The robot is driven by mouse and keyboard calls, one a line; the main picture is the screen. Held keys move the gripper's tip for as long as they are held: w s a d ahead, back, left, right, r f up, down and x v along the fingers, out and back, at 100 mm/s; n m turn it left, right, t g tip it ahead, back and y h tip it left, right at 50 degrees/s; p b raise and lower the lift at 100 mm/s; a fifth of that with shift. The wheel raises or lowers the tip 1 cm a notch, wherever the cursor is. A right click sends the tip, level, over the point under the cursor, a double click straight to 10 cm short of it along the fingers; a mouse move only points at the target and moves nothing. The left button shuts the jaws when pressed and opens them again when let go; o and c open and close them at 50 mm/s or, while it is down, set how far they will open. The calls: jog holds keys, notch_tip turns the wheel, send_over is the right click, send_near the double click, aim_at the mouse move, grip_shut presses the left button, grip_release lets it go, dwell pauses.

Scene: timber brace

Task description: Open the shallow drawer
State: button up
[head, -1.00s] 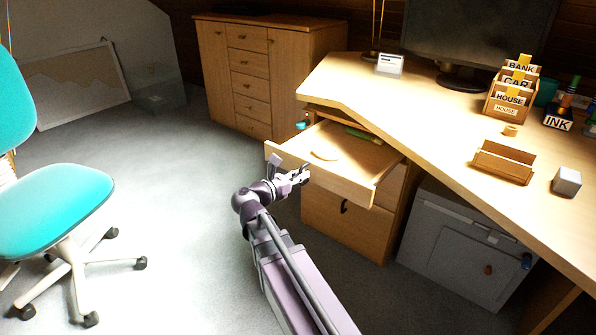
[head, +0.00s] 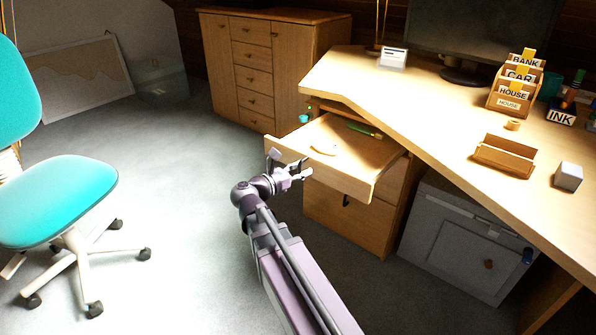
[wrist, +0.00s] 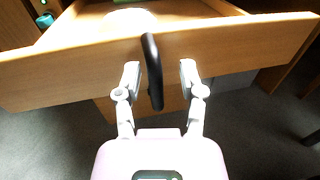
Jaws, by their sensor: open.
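The shallow drawer (head: 380,153) under the desk stands pulled out, with its inside showing from above. A pale round item and a green item (head: 364,130) lie in it. In the wrist view, the drawer front (wrist: 235,50) crosses the picture and its black curved handle (wrist: 153,72) stands upright between my fingers. My gripper (head: 301,170) is at the drawer front in the head view. It is open, with one finger on each side of the handle and visible gaps (wrist: 158,85). The head view hides the handle behind my gripper.
A deeper drawer (head: 340,215) below is shut. A grey cabinet (head: 462,245) stands right of it under the desk (head: 440,110). A teal chair (head: 62,200) stands at left. The carpet between chair and desk is clear.

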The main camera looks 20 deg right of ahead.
jog(key=shift+a, duration=0.2)
jog(key=shift+a, duration=0.15)
jog(key=v, duration=1.1)
jog(key=shift+a, duration=0.15)
jog(key=shift+s+f, duration=0.15)
dwell(0.4)
